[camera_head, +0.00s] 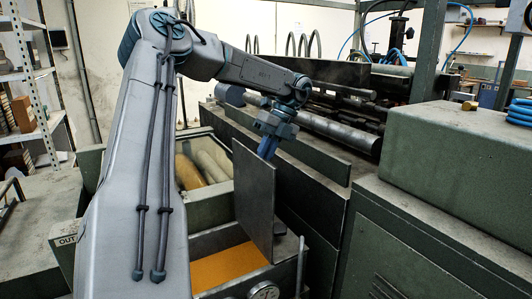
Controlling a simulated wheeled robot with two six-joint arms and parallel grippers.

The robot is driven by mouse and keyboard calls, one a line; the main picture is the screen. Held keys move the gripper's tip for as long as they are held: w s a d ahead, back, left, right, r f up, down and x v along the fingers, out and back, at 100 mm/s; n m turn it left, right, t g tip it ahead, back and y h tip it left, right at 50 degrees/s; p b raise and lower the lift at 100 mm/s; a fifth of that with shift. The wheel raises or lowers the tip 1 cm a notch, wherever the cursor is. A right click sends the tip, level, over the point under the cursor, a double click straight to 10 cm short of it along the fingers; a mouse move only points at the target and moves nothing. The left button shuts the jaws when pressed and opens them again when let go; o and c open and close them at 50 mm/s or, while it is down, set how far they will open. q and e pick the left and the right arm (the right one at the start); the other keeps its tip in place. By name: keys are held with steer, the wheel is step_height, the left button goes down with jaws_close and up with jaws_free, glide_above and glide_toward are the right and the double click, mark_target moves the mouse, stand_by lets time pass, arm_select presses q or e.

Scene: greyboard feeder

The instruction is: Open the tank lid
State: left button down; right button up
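The tank (207,243) is a box at the lower middle, with orange contents (230,266) showing inside. A flat dark grey plate, apparently its lid (254,204), stands nearly upright along the tank's right side, leaving the orange contents exposed. My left arm comes in from the lower left and arches over the tank. My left gripper (268,148) points down just above and behind the lid's top edge. Its fingertips are small and partly hidden, so I cannot tell whether they touch the lid or are open. My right gripper is not in view.
A second bin (204,208) with pale rolls lies behind the tank. A round gauge (264,291) and a lever (300,262) are at the tank's front. Machinery with rollers (340,131) and a green cabinet (455,150) fill the right. Shelves (25,90) stand at the left.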

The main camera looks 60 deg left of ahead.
arm_select(q)
steer(key=shift+s+f, duration=0.15)
steer(key=shift+f, duration=0.2)
